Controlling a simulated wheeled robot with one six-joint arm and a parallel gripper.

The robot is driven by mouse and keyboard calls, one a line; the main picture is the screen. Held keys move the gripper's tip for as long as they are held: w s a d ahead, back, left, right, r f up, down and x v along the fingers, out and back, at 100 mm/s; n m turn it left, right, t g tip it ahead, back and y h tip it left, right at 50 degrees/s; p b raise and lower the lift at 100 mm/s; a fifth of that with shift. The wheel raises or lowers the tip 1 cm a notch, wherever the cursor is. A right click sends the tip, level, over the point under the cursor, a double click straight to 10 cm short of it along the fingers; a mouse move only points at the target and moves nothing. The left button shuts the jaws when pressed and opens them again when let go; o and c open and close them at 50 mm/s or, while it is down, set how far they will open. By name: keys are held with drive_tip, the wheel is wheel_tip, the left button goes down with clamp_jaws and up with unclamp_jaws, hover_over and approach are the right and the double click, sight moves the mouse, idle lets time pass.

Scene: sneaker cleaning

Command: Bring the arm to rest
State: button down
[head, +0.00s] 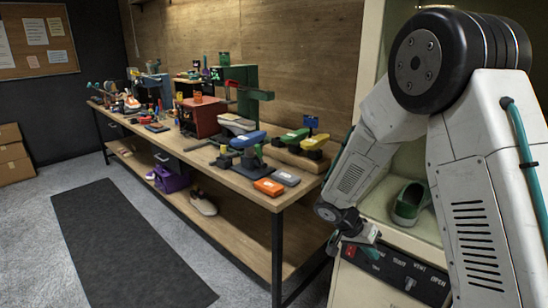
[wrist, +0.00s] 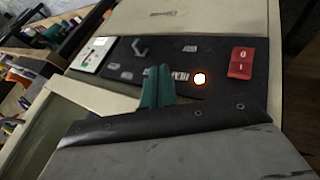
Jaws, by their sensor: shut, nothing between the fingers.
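My gripper (head: 368,248) hangs low at the right in the head view, in front of a pale cabinet (head: 345,285) and by its black control panel (head: 425,284). Its teal fingers (wrist: 157,88) are together and empty in the wrist view. The panel (wrist: 215,58) lies beyond them, with a red rocker switch (wrist: 242,63) and a glowing orange-white lamp (wrist: 200,79). I cannot tell whether the fingertips touch the panel. My arm covers part of the cabinet in the head view.
A green sneaker (head: 408,203) stands inside the open cabinet above the panel. Left of it is a long wooden workbench (head: 270,200) crowded with tools, brushes and blocks, with shoes on its lower shelf. A dark mat (head: 125,245) lies on clear floor.

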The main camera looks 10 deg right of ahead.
drive_tip(key=s+a+r+n+t+y, duration=0.1)
drive_tip(key=s+a+r+n+y, duration=0.1)
drive_tip(key=s+r, duration=0.6)
drive_tip(key=s+a+r+n+y, duration=0.2)
drive_tip(key=s+r+n, duration=0.2)
drive_tip(key=s+r, duration=0.4)
drive_tip(key=s+a+r+n+t+y, duration=0.1)
drive_tip(key=s+a+r+n+y, duration=0.1)
drive_tip(key=s+r, duration=0.6)
drive_tip(key=s+n+y, duration=0.1)
drive_tip(key=s, duration=0.4)
drive_tip(key=shift+a+r+n+t, duration=0.2)
drive_tip(key=shift+a+n+t, duration=0.1)
drive_tip(key=shift+n, duration=0.1)
